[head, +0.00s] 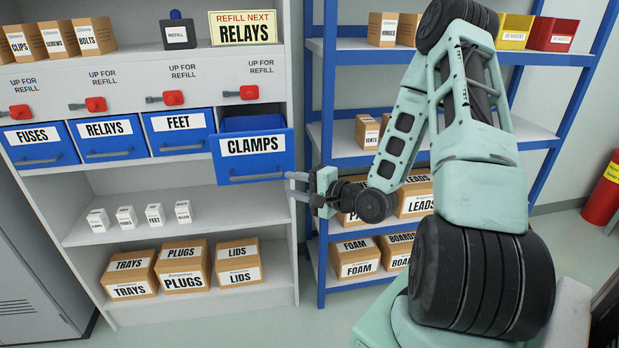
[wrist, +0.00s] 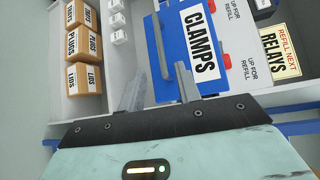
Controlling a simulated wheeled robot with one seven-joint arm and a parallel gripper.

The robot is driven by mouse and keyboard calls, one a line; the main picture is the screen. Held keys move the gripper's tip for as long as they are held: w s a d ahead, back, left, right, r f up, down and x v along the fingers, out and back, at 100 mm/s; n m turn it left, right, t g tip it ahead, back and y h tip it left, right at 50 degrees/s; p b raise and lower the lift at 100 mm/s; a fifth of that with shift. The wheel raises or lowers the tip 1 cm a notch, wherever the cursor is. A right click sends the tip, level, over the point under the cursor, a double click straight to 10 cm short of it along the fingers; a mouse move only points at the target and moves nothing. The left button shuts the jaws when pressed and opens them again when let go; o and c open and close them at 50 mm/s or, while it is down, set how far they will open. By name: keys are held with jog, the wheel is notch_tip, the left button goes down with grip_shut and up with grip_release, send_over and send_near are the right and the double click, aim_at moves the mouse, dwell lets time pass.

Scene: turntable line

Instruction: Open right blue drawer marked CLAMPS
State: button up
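The blue drawer marked CLAMPS (head: 262,165) is the rightmost in the drawer row. It stands pulled out from the shelf, with part of its inside showing over the front. Its grey bar handle (head: 255,178) runs along the lower front; the handle also shows in the wrist view (wrist: 157,45). My gripper (head: 293,184) is at the right end of the drawer front, close to the handle's end. In the wrist view its two fingers (wrist: 160,72) are apart, with the handle's near end between them in the picture. I cannot tell whether they touch it.
Closed blue drawers FUSES (head: 35,138), RELAYS (head: 105,128) and FEET (head: 180,123) stand to the left. Red knobs (head: 249,92) sit above the drawers. A blue-framed rack (head: 325,130) with boxes stands right behind my arm. A RELAYS sign (head: 244,28) stands on top.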

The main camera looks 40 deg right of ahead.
jog(key=p+v, duration=0.3)
jog(key=v, duration=0.1)
jog(key=shift+s+a, duration=0.1)
dwell(0.6)
